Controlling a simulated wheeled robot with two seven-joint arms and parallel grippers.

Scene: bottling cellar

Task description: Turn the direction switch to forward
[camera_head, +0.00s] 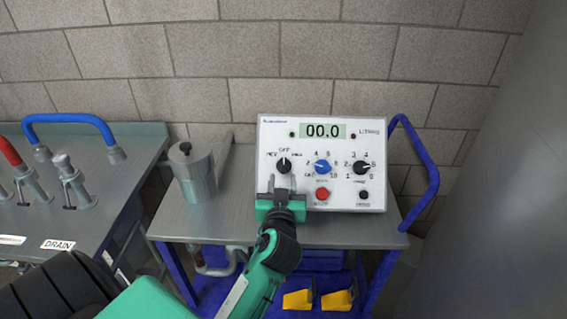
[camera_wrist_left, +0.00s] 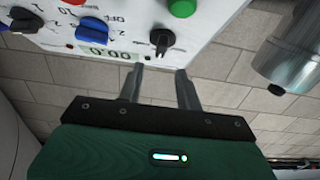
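The direction switch is a black knob (camera_head: 283,166) on the upper left of a white control panel (camera_head: 350,190), with REV and OFF lettered around it. Its pale pointer mark looks roughly upright, towards OFF. I cannot read a forward label. The knob also shows in the left wrist view (camera_wrist_left: 162,41), beyond the fingertips. My left gripper (camera_head: 281,183) is in front of the panel, just below the knob. In the left wrist view its two fingers (camera_wrist_left: 159,70) are apart with nothing between them, and seem short of the knob. My right gripper is not in view.
The panel stands on a blue-framed cart (camera_head: 215,225) and has a 00.0 display (camera_head: 324,131), blue knob (camera_head: 322,167), another black knob (camera_head: 361,167) and red button (camera_head: 322,194). A metal jug (camera_head: 195,175) stands left of it. A bench with valves (camera_head: 75,185) is further left.

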